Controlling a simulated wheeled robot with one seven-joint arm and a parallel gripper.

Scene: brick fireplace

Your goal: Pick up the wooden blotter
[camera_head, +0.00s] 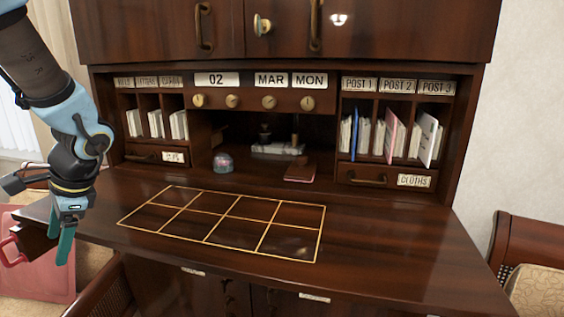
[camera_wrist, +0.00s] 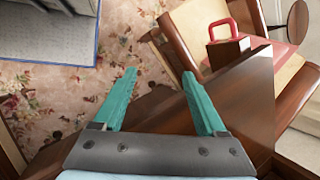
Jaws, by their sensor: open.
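A small dark reddish-brown block with a lighter pinkish lower edge (camera_head: 300,173), which looks like the wooden blotter, lies on the desk top at the front of the middle opening, in the head view. It is small and dark, so its exact shape is hard to tell. My gripper (camera_head: 64,248) hangs over the desk's left end, far left of the block, with teal fingers pointing down. In the wrist view my gripper (camera_wrist: 160,78) is open and empty. The block does not show in the wrist view.
A gold-lined grid (camera_head: 230,222) marks the clear desk top. A glass dome (camera_head: 223,162) sits left of the block, and a grey stand (camera_head: 278,149) behind it. A red case (camera_head: 40,272) stands lower left; chairs are near.

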